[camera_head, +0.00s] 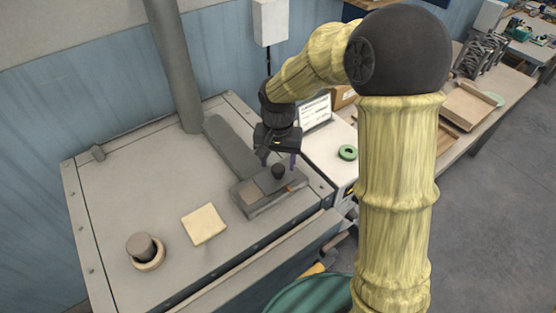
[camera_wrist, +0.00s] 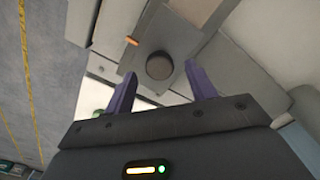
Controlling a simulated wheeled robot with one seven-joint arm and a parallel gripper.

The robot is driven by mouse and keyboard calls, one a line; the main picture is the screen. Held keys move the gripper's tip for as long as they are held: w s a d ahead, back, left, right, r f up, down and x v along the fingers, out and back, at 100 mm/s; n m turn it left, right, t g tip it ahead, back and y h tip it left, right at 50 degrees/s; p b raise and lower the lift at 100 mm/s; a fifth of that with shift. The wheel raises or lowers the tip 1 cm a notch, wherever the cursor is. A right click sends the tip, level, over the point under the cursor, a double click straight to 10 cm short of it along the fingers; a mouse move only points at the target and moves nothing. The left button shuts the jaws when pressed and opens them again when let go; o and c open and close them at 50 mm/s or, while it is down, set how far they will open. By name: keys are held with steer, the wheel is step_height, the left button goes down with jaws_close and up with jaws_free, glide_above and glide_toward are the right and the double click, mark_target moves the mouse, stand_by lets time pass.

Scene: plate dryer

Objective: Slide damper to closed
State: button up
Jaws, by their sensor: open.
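The damper is a grey slide block (camera_head: 262,202) near the right front corner of the dryer top, with a dark round knob (camera_head: 278,171) standing on it. A small orange mark (camera_head: 289,189) is on the block beside the knob. My gripper (camera_head: 278,160) is above the knob, pointing down, with its purple fingers apart. In the wrist view the knob (camera_wrist: 159,66) shows ahead of and between the two open fingers (camera_wrist: 160,85), apart from both. The orange mark (camera_wrist: 132,41) lies to the left of the knob there. Nothing is held.
The dryer top (camera_head: 130,195) carries a pale yellow square pad (camera_head: 204,224) and a dark cylinder in a tan ring (camera_head: 145,250). A vertical grey pipe (camera_head: 176,65) rises at the back. A green ring (camera_head: 347,152) lies on the white unit to the right.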

steer(key=shift+f, duration=0.9)
jaws_close()
